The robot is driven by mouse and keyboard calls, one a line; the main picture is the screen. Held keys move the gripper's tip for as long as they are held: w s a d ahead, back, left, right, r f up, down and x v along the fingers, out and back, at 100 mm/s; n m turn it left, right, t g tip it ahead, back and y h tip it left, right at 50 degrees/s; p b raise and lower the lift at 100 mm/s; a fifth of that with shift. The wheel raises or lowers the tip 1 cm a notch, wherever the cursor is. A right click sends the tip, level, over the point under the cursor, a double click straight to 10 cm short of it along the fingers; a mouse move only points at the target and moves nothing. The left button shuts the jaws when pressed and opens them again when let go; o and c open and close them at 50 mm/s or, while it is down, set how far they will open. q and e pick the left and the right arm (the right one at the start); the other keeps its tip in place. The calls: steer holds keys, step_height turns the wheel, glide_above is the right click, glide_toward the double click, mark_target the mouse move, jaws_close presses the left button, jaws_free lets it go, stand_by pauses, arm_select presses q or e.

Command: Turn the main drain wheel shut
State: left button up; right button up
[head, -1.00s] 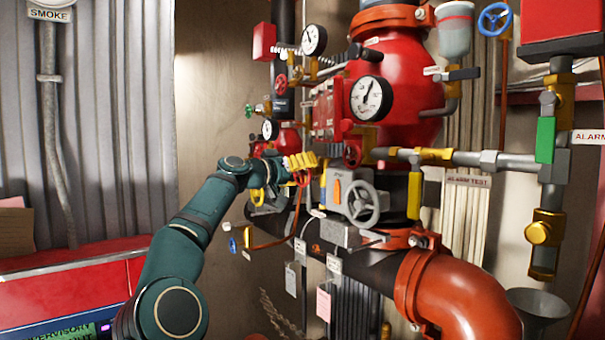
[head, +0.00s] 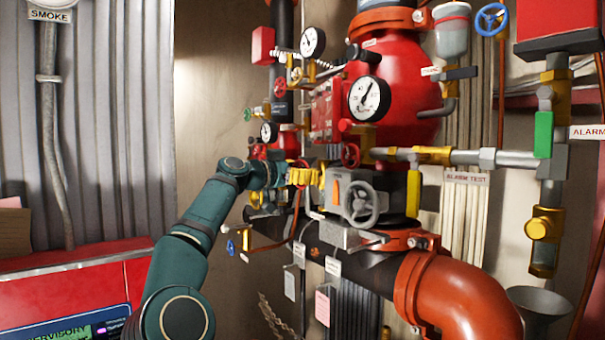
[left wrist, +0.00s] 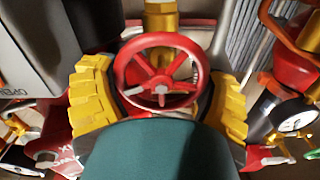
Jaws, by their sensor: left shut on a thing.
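A red spoked handwheel (left wrist: 161,86) on a brass stem fills the middle of the left wrist view. I take it as the main drain wheel, but no label on it can be read. My left gripper (left wrist: 160,97) has its yellow ribbed fingers on opposite sides of the rim and is shut on the wheel. My right gripper is not in view.
Close by are a grey handwheel (head: 362,204), a smaller red wheel (head: 350,155) and a pressure gauge (head: 369,99). A large orange elbow pipe (head: 460,295) stands low at right. A red panel (head: 75,285) is at lower left.

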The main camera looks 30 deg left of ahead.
arm_select(q)
steer(key=shift+m, duration=0.3)
steer(key=o, duration=1)
steer(key=shift+w, duration=0.1)
steer(key=shift+s+a, duration=0.25)
steer(key=shift+s, duration=0.15)
steer(key=v, duration=1.1)
steer(key=shift+d, duration=0.1)
